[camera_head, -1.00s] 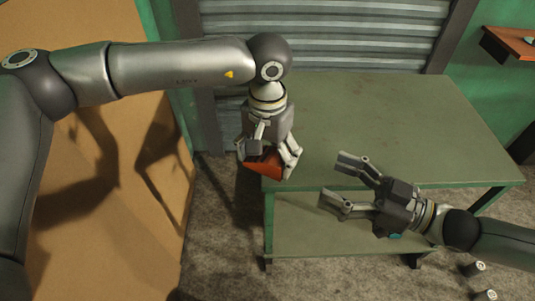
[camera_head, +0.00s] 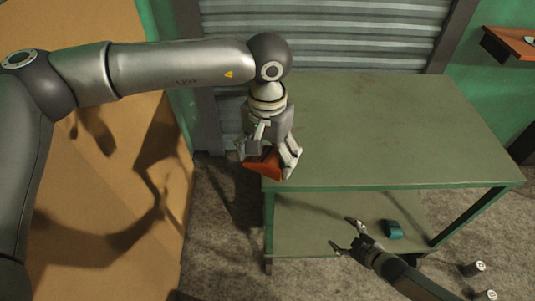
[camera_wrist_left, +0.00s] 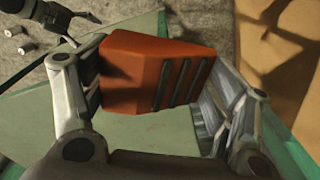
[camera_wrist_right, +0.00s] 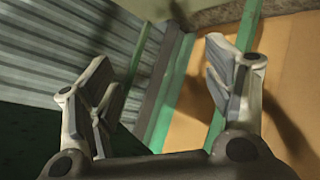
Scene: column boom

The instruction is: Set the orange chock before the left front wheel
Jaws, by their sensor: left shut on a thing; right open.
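The orange chock (camera_head: 263,166) is a wedge with dark grooves on one face. My left gripper (camera_head: 270,158) is shut on it, over the near left corner of the green table (camera_head: 390,120). In the left wrist view the chock (camera_wrist_left: 150,70) sits between both fingers of the gripper (camera_wrist_left: 152,88). I cannot tell whether it touches the tabletop. My right gripper (camera_head: 347,236) is open and empty, low in front of the table; its spread fingers also show in the right wrist view (camera_wrist_right: 158,82).
A teal object (camera_head: 393,229) lies on the table's lower shelf (camera_head: 310,238). Short grey cylinders (camera_head: 474,268) stand on the floor at lower right. A tan panel (camera_head: 110,210) fills the left, a corrugated shutter (camera_head: 330,40) the back. Most of the tabletop is clear.

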